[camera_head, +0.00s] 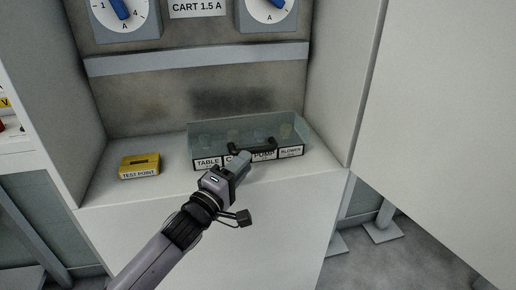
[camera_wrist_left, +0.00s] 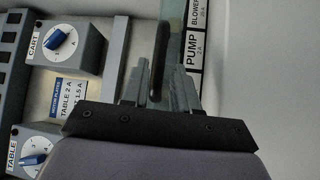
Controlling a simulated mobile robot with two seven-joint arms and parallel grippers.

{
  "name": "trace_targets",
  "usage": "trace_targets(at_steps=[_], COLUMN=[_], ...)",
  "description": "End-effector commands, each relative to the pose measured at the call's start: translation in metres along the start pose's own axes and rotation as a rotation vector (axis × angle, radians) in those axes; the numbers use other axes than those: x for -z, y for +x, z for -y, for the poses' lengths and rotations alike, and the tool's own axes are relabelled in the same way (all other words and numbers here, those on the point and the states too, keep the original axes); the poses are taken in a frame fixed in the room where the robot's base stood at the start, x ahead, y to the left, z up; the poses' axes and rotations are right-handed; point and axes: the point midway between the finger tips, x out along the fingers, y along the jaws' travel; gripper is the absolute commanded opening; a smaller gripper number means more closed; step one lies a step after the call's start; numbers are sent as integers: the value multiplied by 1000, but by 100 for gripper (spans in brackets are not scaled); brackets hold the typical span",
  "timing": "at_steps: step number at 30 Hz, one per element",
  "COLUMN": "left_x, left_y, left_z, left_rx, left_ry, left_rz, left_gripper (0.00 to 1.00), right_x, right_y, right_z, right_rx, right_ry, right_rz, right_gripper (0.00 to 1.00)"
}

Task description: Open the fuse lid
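The lid looks down. A dark handle (camera_head: 265,146) lies along its front top edge. My left gripper (camera_head: 241,160) reaches the handle's left part from the front and hides part of the labels. In the left wrist view, its two fingers (camera_wrist_left: 160,85) stand either side of the dark handle bar (camera_wrist_left: 158,55). I cannot tell whether they press on it. My right gripper is not in view.
A yellow TEST POINT block (camera_head: 140,165) sits on the shelf at the left. Dials (camera_head: 123,18) and a CART 1.5 A label (camera_head: 197,7) are on the panel above. A cabinet side wall (camera_head: 358,80) stands close right of the box. The shelf between block and box is clear.

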Motion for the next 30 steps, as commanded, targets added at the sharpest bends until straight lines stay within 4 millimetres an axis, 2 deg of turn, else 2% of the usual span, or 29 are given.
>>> trace_targets(at_steps=[9, 15, 28, 30], left_x=[-1, 0, -1, -1], left_y=[40, 57, 62, 62], left_z=[-1, 0, 0, 0], left_rx=[-1, -1, 0, 0], left_ry=[3, 3, 2, 2], left_rz=[0, 0, 0, 0], left_gripper=[29, 29, 29, 6], right_x=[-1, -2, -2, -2], right_y=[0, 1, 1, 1], right_z=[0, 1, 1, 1], right_rx=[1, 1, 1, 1], right_ry=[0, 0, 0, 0], right_rz=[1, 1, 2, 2], right_gripper=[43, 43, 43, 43])
